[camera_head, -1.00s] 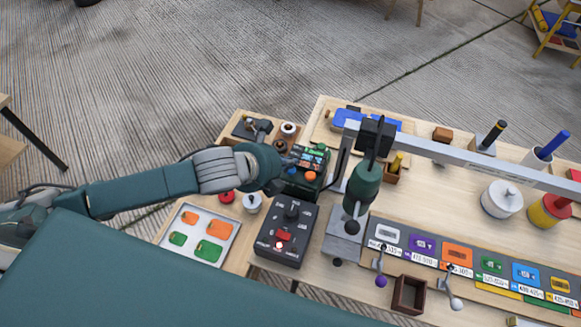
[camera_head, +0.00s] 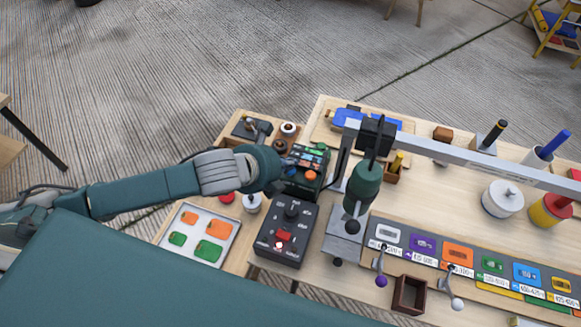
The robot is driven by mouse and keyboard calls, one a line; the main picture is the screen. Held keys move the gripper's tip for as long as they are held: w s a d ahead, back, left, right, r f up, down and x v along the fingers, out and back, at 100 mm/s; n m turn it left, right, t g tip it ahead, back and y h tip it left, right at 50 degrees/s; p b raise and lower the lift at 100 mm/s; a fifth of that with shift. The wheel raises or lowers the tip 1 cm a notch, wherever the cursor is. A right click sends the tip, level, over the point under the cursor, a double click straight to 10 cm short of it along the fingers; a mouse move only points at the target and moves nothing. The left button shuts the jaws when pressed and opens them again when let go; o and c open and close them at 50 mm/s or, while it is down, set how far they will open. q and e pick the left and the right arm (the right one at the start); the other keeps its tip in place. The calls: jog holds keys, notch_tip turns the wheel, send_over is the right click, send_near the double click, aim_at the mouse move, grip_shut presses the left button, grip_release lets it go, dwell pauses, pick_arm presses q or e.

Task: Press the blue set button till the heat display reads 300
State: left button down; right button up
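The dark green heat unit (camera_head: 308,187) stands on the wooden table left of centre, with a small lit display (camera_head: 308,154) and an orange button (camera_head: 310,176). The display's digits are too small to read. A bit of blue (camera_head: 291,161) shows on its left side beside my gripper; I cannot tell whether it is the set button. My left gripper (camera_head: 282,168) is at the unit's left edge, its fingers mostly hidden by my own wrist. I cannot tell whether it touches the button. My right gripper is not in view.
A black control box (camera_head: 287,236) with a knob, red switch and lit red lamp sits just in front. A tray (camera_head: 190,251) of orange and green pieces lies to the left. A press with a grey rail (camera_head: 460,155) and a row of labelled coloured cards stand to the right.

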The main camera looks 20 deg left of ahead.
pick_arm(q)
jog(key=shift+f, duration=0.4)
dwell(0.4)
jog(key=shift+r+p, duration=1.25)
jog(key=shift+p, duration=0.05)
notch_tip(320, 180, up, 5)
jog(key=p, duration=0.6)
jog(key=shift+r, duration=0.1)
jog(key=shift+s, duration=0.1)
dwell(0.4)
